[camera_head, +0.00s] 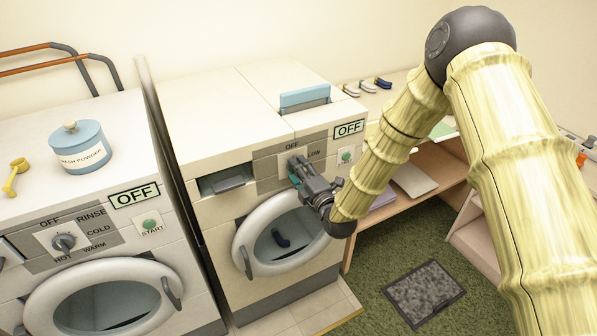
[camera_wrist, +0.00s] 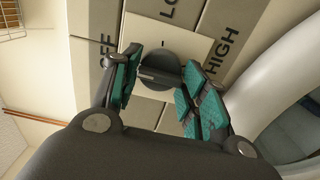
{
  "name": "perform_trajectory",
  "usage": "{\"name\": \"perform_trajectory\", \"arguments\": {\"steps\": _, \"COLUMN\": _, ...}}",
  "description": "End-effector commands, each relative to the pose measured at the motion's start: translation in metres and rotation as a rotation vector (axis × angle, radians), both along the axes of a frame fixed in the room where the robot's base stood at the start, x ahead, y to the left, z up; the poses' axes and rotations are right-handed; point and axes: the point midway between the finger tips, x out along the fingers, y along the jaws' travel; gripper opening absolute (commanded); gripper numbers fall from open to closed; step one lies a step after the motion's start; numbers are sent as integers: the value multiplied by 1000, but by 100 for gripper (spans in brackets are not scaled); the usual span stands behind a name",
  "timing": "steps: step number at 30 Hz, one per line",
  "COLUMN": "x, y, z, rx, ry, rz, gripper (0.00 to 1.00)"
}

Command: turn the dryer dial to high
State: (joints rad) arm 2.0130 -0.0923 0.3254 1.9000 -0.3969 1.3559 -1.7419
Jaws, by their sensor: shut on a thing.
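The dryer (camera_head: 219,117) is the white machine in the middle of the head view, with a lit OFF display (camera_head: 349,129) and a START button (camera_head: 346,156). Its dark round dial (camera_wrist: 159,67) sits on a pale square plate in the wrist view. OFF is at the plate's left, LOW above and HIGH at right. The dial's grip bar lies roughly across, with a pale line towards the OFF side; its exact setting is hard to tell. In the head view my gripper (camera_head: 299,172) hides most of the dial.
The washer (camera_head: 32,117) stands at left with a powder jar (camera_head: 79,147) and a yellow scoop (camera_head: 16,176). A round door (camera_head: 245,240) is below the dial. A blue flap (camera_head: 304,97) stands on the dryer's top. A wooden desk (camera_head: 431,162) is at right.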

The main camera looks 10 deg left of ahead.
Motion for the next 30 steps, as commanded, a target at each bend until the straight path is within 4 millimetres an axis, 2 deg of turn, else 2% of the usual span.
{"name": "perform_trajectory", "arguments": {"steps": 11, "x": 0, "y": 0, "z": -4, "rx": 163, "ry": 118, "rz": 0, "gripper": 20}}
{"name": "perform_trajectory", "arguments": {"steps": 30, "x": 0, "y": -1, "z": -4, "rx": 655, "ry": 473, "rz": -1, "gripper": 20}}
